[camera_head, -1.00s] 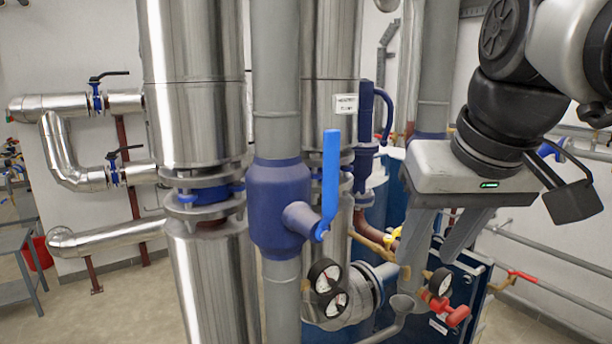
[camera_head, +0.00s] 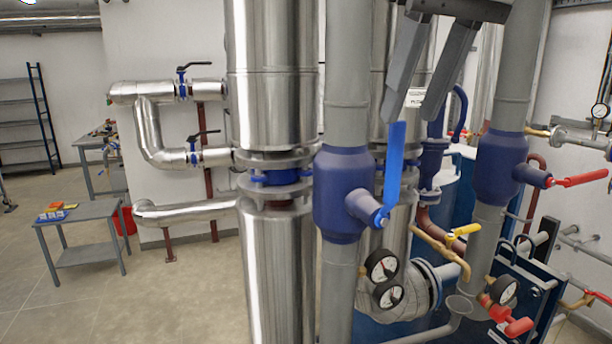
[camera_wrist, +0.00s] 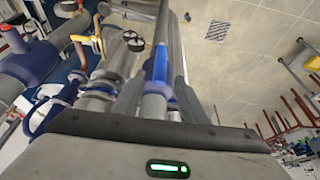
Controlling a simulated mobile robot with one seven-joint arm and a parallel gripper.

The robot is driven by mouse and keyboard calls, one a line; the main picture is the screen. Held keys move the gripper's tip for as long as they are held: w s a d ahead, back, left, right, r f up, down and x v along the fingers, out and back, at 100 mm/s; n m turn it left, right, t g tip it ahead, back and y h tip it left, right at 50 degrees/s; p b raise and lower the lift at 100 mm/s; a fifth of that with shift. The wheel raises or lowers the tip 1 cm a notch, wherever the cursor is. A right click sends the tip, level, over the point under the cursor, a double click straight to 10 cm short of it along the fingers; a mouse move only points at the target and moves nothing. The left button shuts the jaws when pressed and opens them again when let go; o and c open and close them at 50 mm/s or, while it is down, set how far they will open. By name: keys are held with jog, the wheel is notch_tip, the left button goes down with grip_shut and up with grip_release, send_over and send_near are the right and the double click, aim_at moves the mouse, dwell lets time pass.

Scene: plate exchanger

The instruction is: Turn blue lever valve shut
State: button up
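The blue lever (camera_head: 394,170) stands upright on the dark blue valve body (camera_head: 340,195) in the grey vertical pipe. It leans slightly right at its top. My gripper (camera_head: 411,117) hangs in from the top, its fingers pointing down, close to the lever's upper end. The fingers are apart and hold nothing. In the wrist view, the blue lever (camera_wrist: 160,64) appears between the two spread fingers of my gripper (camera_wrist: 160,80). I cannot tell whether either finger touches it.
A second blue valve (camera_head: 500,168) with a red lever stands to the right. Pressure gauges (camera_head: 383,265) and a yellow-handled valve (camera_head: 464,230) sit below right. A thick silver pipe (camera_head: 275,110) is close on the left. Open floor and a small grey table (camera_head: 82,212) lie farther left.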

jog(key=b, duration=0.2)
send_over(383, 214)
jog(key=f, duration=1)
jog(key=shift+w+d+f, duration=0.1)
jog(key=shift+w+f, duration=0.2)
grip_shut()
